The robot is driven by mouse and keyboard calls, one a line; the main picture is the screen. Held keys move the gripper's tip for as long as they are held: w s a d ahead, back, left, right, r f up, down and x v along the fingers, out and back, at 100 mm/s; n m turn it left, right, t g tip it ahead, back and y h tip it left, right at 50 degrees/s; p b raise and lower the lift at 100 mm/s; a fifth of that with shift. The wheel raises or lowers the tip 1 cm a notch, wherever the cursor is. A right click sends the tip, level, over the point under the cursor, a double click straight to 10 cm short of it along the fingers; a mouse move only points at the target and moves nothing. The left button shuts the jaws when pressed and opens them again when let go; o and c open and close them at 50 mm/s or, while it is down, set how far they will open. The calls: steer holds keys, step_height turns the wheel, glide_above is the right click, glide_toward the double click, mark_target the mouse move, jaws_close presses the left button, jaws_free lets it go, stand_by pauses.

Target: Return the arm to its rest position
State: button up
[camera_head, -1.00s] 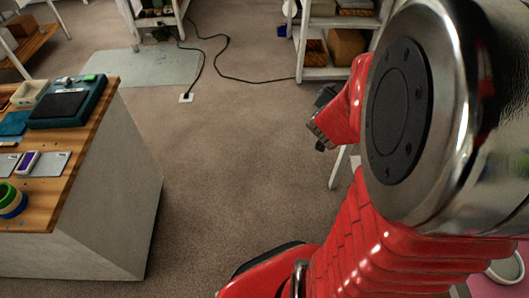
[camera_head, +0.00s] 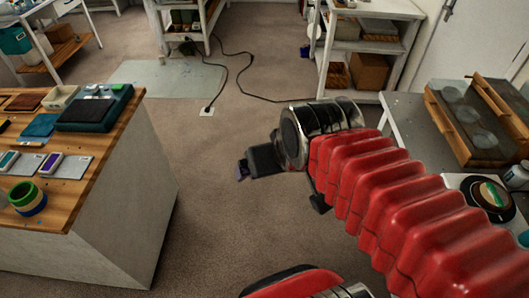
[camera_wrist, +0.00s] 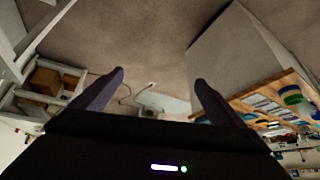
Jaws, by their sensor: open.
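My gripper (camera_head: 243,171) is at the end of my red, ribbed arm in the head view, in the air over the open carpet. It lies between the wooden-topped bench on the left and the grey table on the right. In the wrist view its two dark fingers (camera_wrist: 160,80) stand wide apart with nothing between them. The gripper is open and empty, and touches nothing that I can see. In the head view the fingertips are small and partly hidden by the wrist.
The grey table (camera_head: 410,112) holds a wooden mould (camera_head: 465,135) and a round disc (camera_head: 490,197). White shelves (camera_head: 365,45) stand behind. A black cable (camera_head: 228,72) crosses the carpet.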

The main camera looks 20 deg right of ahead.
steer(key=shift+s+a+r+n+g, duration=0.1)
steer(key=shift+s+n+g, duration=0.2)
steer(key=shift+s, duration=0.9)
steer(key=shift+c, duration=0.4)
